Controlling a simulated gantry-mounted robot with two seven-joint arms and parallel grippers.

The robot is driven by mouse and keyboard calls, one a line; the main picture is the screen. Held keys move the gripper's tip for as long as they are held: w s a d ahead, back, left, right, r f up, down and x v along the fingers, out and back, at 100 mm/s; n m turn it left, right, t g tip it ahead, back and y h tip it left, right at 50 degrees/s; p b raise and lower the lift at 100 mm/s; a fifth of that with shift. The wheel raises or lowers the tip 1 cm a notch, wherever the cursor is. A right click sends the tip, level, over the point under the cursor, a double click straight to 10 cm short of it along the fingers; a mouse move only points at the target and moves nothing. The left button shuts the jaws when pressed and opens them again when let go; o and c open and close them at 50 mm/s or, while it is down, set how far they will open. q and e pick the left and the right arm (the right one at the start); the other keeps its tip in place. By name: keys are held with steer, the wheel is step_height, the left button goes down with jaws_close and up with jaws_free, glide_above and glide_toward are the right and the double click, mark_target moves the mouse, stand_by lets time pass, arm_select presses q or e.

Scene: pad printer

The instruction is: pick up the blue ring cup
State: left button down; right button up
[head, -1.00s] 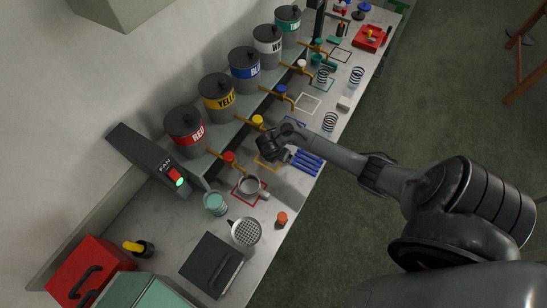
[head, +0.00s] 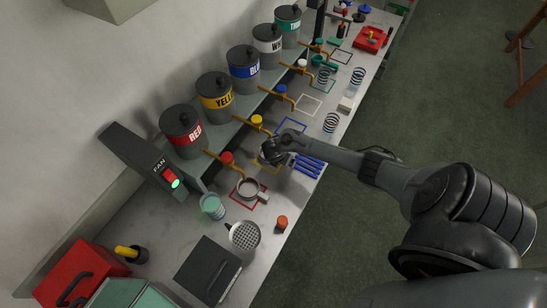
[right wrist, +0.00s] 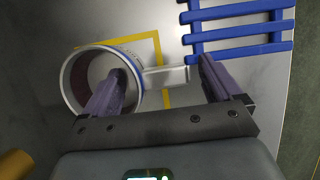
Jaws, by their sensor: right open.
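The blue ring cup (right wrist: 86,68), a round metal cup with a thin blue line at its rim, stands in the yellow square outline in the right wrist view. Its handle (right wrist: 170,76) points right. My right gripper (right wrist: 162,67) is open. One finger overlaps the cup's mouth and the other is just right of the handle's end, so the near cup wall and handle appear between them. I cannot tell whether a finger touches the cup. In the head view my right gripper (head: 273,152) covers most of this spot. My left gripper is not in view.
A blue slatted rack (head: 309,165) lies right of the gripper. A similar cup (head: 247,187) stands in the red square. The yellow tap (head: 256,121) and paint pots are behind. A strainer (head: 244,235) and orange-capped item (head: 282,222) are nearer.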

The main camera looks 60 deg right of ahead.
steer(key=shift+c, duration=0.2)
steer(key=c, duration=1.3)
steer(key=shift+o, duration=0.2)
